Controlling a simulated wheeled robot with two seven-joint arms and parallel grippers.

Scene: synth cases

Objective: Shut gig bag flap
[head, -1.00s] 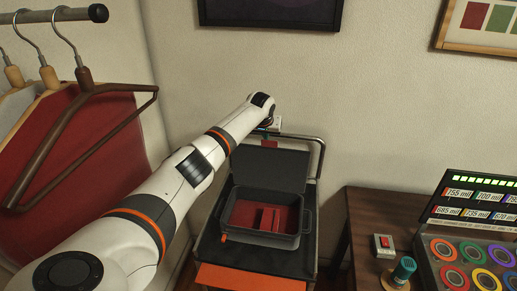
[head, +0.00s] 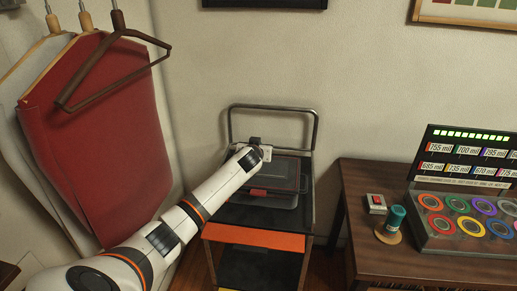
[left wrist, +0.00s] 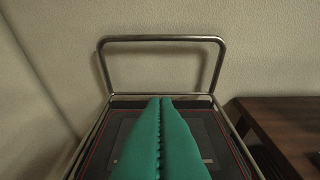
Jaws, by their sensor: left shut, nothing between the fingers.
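The gig bag (head: 278,201) is a dark grey case on a cart against the wall. I cannot tell whether the flap sits fully flush. My left arm reaches over the flap from the left; its gripper fingers are hard to make out in the head view. In the left wrist view the teal fingers of my left gripper (left wrist: 160,100) are shut and empty above the dark flap (left wrist: 222,142). My right gripper is not in view.
The cart's metal handle (head: 272,107) rises behind the bag. An orange panel (head: 254,237) is at the cart's front. Hangers with red cloth (head: 105,130) hang at left.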

